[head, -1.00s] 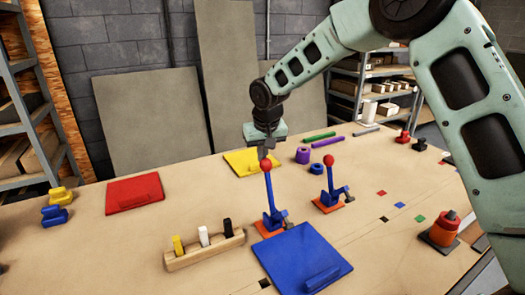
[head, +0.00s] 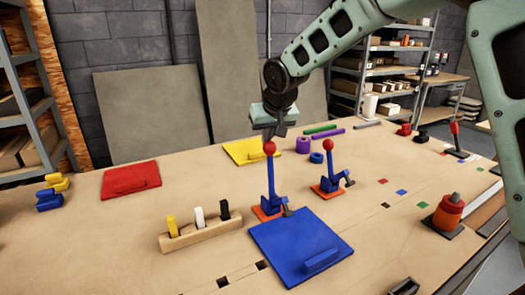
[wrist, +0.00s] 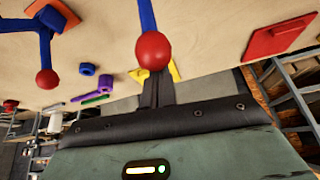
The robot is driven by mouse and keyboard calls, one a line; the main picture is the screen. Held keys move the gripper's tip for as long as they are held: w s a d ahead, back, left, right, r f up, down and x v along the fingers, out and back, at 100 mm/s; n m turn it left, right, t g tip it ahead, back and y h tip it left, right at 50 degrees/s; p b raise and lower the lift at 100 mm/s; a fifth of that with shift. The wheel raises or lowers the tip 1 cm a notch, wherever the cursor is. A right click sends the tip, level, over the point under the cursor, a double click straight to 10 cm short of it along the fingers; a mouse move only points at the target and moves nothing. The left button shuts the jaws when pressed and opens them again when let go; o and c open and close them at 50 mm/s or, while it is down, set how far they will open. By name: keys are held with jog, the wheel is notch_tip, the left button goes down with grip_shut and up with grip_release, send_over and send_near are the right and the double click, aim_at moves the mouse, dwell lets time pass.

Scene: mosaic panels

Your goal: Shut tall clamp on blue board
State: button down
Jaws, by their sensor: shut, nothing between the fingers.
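The blue board (head: 285,240) lies flat on the table, with a raised blue block on its near part. A tall blue clamp (head: 270,182) with a red ball on its upright handle stands on an orange base at the board's far left edge. Its red ball is large in the wrist view (wrist: 153,50). A second, shorter clamp (head: 328,170) with an upright handle stands to the right on its own orange base, apart from the board. My gripper (head: 277,137) is shut and empty, just above and behind the tall clamp's red ball. Whether it touches the ball is unclear.
A wooden holder (head: 203,235) with yellow, white and black pegs stands left of the board. A red panel (head: 131,180) and a yellow panel (head: 240,152) lie farther back. Purple and blue rings (head: 316,157) lie behind the shorter clamp. Table right of the board is mostly clear.

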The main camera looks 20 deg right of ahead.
aim_at(273, 144)
jog(key=s+b, duration=0.1)
jog(key=s+t+b, duration=0.1)
jog(key=b, duration=0.1)
jog(key=s+t+b, duration=0.1)
jog(key=shift+s+d+f+y+b, duration=0.15)
jog(key=shift+s+d+y+b, duration=0.15)
jog(key=shift+s+d+b, duration=0.1)
jog(key=shift+s+d+r+b, duration=0.15)
jog(key=shift+s+b, duration=0.15)
jog(key=shift+s, duration=0.2)
jog(key=shift+s+d+r+b, duration=0.1)
jog(key=shift+s+b, duration=0.15)
jog(key=shift+s, duration=0.25)
jog(key=shift+r, duration=0.1)
